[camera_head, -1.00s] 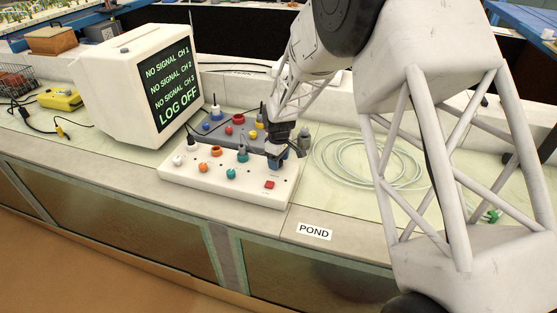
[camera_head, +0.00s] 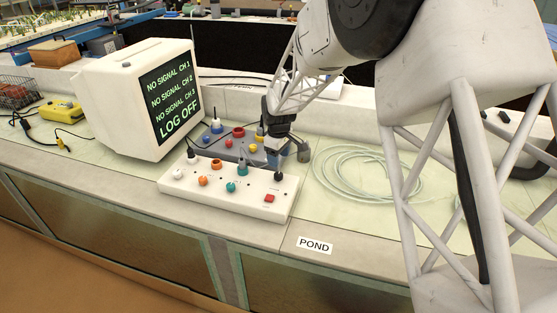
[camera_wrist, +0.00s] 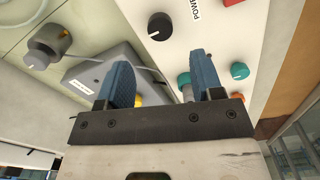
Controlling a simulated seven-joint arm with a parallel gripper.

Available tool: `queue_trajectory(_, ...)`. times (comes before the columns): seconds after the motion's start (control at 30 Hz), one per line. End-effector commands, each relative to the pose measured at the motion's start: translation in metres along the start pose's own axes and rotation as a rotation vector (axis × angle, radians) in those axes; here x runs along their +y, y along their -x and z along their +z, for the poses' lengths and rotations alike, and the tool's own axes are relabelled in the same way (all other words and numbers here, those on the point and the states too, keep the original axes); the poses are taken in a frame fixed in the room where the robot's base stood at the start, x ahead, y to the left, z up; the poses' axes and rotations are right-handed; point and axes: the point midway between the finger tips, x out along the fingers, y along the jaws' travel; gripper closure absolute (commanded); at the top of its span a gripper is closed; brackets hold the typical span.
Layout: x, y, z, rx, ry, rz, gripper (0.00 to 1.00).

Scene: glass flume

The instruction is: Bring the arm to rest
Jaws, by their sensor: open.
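My gripper (camera_head: 277,146) is above the back right of a white control box in the head view. In the wrist view its two blue fingers (camera_wrist: 168,85) stand apart with nothing between them. The white control box (camera_head: 240,200) carries several coloured knobs and a red button (camera_head: 269,198). It also shows in the wrist view (camera_wrist: 180,42), with a black knob (camera_wrist: 160,27) beyond the fingertips. A grey box (camera_head: 232,146) with more knobs stands behind the white one, partly hidden by my gripper.
A monitor (camera_head: 120,100) reading "NO SIGNAL" and "LOG OFF" stands to the left. A coiled pale hose (camera_head: 365,175) lies to the right. A yellow device (camera_head: 60,110) sits at the far left. A "POND" label (camera_head: 314,245) marks the front ledge.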

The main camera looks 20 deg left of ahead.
Motion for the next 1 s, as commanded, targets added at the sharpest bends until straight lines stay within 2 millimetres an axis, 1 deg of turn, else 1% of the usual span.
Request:
queue_trajectory(0.4,0.0,0.0,0.0,0.0,-0.001,0.0,0.4)
queue_trajectory(0.57,0.001,0.007,0.007,0.003,-0.015,0.003,0.4)
queue_trajectory(0.67,0.002,0.018,0.019,0.007,-0.039,0.007,0.4)
queue_trajectory(0.77,0.002,0.032,0.036,0.011,-0.076,0.011,0.4)
queue_trajectory(0.87,0.001,0.05,0.06,0.017,-0.125,0.018,0.4)
queue_trajectory(0.97,-0.002,0.071,0.086,0.024,-0.181,0.025,0.4)
queue_trajectory(1.0,-0.003,0.078,0.098,0.026,-0.205,0.027,0.4)
